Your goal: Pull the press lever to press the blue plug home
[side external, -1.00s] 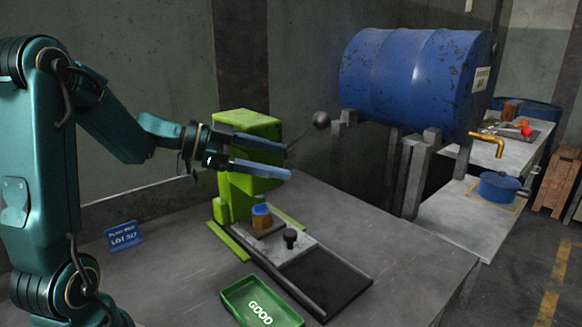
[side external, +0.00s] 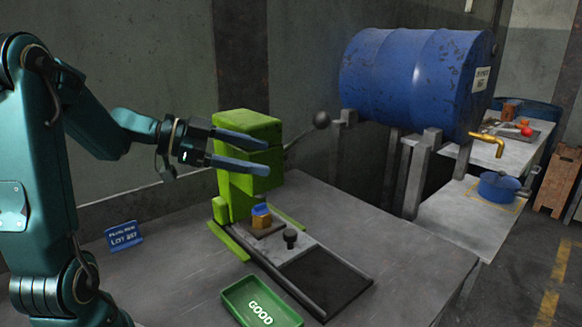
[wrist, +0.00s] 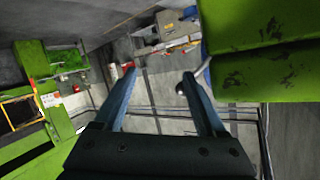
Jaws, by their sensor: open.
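The green press (side external: 236,185) stands on the grey table, and its body also fills the right of the wrist view (wrist: 265,45). Its lever, a thin rod with a dark ball knob (side external: 322,120), sticks out up and to the right behind the press head. The blue plug (side external: 261,209) sits on top of a brass-coloured block (side external: 262,221) under the press head. My gripper (side external: 267,157) is open and empty, its two blue fingers in front of the press head in the side view. In the wrist view a dark round thing shows by the right fingertip; I cannot tell whether it is the knob.
A green GOOD tray (side external: 262,303) lies at the table's front. A slide with a small black knob (side external: 290,237) runs from the press. A blue LOT sign (side external: 124,236) stands at left. A blue drum (side external: 415,80) on a stand is at right. The table's right side is clear.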

